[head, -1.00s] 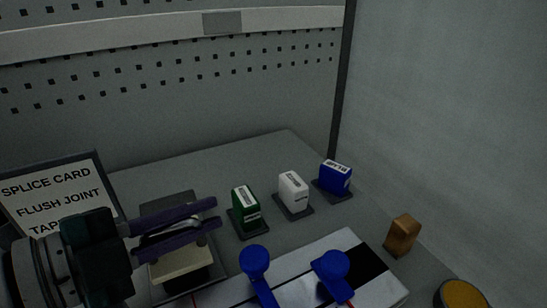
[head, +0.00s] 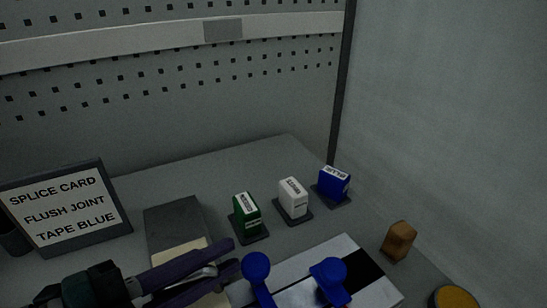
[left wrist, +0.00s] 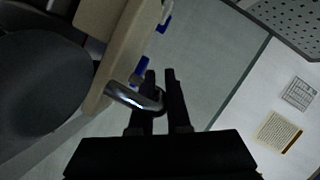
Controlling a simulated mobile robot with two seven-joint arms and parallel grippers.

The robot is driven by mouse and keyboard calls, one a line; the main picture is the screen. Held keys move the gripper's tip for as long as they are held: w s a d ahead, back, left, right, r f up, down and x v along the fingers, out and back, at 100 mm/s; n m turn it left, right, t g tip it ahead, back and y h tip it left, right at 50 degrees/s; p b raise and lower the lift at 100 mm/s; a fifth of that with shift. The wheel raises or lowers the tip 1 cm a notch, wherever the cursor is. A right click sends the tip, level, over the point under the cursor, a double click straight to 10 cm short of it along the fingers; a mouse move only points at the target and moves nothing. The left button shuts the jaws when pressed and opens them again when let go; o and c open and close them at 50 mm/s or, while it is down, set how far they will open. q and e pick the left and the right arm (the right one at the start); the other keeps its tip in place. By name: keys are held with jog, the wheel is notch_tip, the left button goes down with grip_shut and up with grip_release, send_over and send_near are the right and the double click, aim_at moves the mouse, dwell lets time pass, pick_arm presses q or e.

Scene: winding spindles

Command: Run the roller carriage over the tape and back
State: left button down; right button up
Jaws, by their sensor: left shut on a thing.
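My left gripper (head: 232,255) is low in the head view, its purple fingers pointing right. It is shut on a shiny metal bar (left wrist: 132,97), seen between the dark fingers in the left wrist view. The bar adjoins a beige block (head: 180,254), probably the roller carriage, which is partly hidden by the fingers. A dark slab (head: 172,222) lies behind it. A white plate with a black band (head: 345,250) carries two blue levers (head: 256,268) (head: 329,270). I cannot make out tape on the plate. My right gripper is not in view.
Green (head: 246,212), white (head: 293,197) and blue (head: 333,184) dispensers stand behind the plate. A card (head: 65,205) reads "SPLICE CARD FLUSH JOINT TAPE BLUE". A brown block (head: 399,240) and a round yellow-topped thing (head: 457,298) are at right.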

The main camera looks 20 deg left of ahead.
pick_arm(q)
jog(key=s+d, duration=0.4)
jog(key=shift+d+p, duration=0.3)
jog(key=shift+p, duration=0.05)
jog(key=c, duration=0.9)
grip_release()
jog(key=shift+d, duration=0.1)
jog(key=shift+s, duration=0.1)
jog(key=v, duration=1)
